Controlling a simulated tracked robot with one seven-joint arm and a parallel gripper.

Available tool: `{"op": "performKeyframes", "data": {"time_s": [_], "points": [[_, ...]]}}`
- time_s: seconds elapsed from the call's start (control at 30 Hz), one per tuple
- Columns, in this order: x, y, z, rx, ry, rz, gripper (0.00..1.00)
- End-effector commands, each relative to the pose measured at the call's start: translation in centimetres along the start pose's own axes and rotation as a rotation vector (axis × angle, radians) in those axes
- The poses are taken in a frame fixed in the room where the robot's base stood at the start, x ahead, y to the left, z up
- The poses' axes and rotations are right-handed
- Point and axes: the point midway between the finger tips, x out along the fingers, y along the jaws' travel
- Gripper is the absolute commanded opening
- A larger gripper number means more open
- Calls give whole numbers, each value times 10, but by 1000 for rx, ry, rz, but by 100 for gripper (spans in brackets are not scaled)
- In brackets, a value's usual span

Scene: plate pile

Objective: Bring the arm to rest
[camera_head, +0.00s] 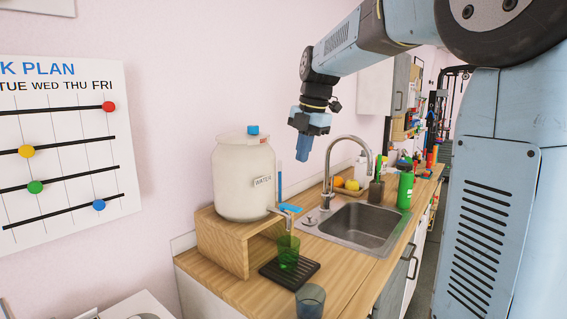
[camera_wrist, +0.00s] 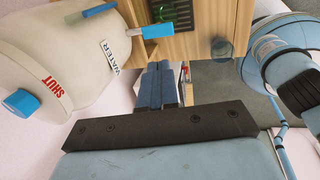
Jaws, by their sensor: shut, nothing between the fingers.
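My arm reaches in from the upper right in the head view. My gripper (camera_head: 303,150) hangs from it, pointing down, in the air in front of the pink wall, to the right of the water jug (camera_head: 241,180). In the wrist view my gripper (camera_wrist: 160,72) has its two blue fingers side by side, closed together with nothing between them. It touches nothing that I can see.
The jug stands on a wooden stand (camera_head: 222,243). A green cup (camera_head: 288,251) is on the black drip tray (camera_head: 272,268) under its tap. A bluish glass (camera_head: 310,300) stands at the counter's front. The sink (camera_head: 365,228) with its tall faucet (camera_head: 372,160) lies right of the gripper.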

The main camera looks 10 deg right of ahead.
Motion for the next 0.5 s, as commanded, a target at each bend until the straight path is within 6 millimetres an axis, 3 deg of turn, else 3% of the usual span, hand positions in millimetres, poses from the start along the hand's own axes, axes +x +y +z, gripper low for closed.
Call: {"op": "performKeyframes", "data": {"time_s": [0.17, 0.5], "points": [[-5, -24, -14, 198, -31, 18, 0], [-5, -93, -52, 809, -93, 104, 0]]}}
